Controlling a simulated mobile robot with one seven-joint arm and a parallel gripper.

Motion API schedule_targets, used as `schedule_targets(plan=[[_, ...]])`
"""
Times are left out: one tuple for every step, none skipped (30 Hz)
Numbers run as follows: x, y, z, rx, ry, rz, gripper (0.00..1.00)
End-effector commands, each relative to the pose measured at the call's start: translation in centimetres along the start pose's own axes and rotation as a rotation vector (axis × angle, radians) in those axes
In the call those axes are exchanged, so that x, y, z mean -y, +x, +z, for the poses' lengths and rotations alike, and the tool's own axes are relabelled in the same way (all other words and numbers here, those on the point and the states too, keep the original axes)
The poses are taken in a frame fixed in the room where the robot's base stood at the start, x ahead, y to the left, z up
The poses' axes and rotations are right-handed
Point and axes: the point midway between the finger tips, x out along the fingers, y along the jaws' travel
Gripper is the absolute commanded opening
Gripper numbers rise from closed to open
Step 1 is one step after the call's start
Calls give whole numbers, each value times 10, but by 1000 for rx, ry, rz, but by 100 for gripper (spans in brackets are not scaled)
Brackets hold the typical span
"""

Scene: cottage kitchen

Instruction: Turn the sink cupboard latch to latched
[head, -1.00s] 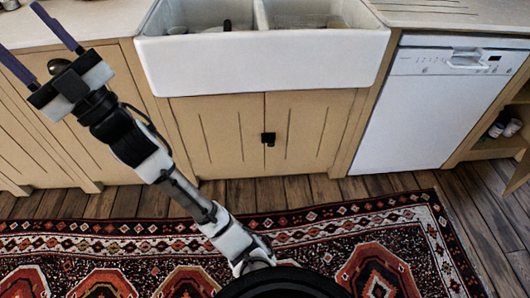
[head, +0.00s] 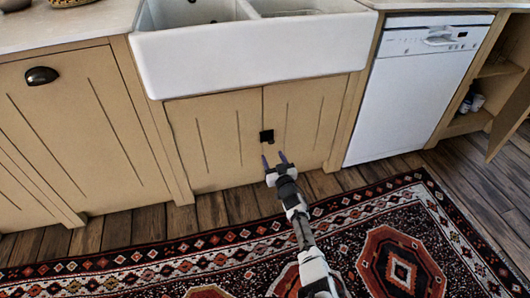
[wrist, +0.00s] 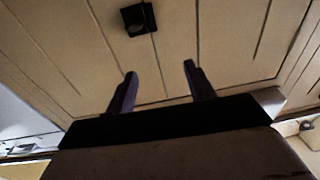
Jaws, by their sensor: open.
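The sink cupboard latch (head: 267,136) is a small black piece where the two beige cupboard doors (head: 215,140) meet, under the white sink. It also shows in the wrist view (wrist: 138,19), above and a little left of the fingers. Its turned position is too small to tell. My gripper (head: 274,160) is open and empty, with its two dark fingers pointing up toward the doors just below the latch. In the wrist view my gripper (wrist: 160,88) has its fingers apart with door boards between them. The fingers appear apart from the latch.
The white sink (head: 250,55) juts out above the doors. A white dishwasher (head: 415,90) stands to the right, and an open cabinet door (head: 512,115) stands at the far right. A patterned rug (head: 200,262) covers the wooden floor.

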Motion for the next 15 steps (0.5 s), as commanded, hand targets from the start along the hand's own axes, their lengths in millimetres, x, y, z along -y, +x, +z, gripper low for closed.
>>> schedule_targets(plan=[[-17,-11,17,24,3,25,54],[-23,-16,24,34,6,33,54],[-30,-21,30,45,9,43,54],[-33,-23,34,50,11,48,54],[-35,-24,36,54,12,51,54],[-37,-25,38,56,13,53,54],[-37,-24,39,57,13,53,54],[-37,-22,40,56,13,53,54],[-37,-19,41,56,13,52,54],[-36,-17,42,56,13,51,54],[-36,-14,42,56,12,51,54],[-37,-10,43,55,11,51,54],[-37,-6,43,54,11,51,54],[-37,-3,44,54,11,50,54],[-36,2,44,55,11,50,54]])
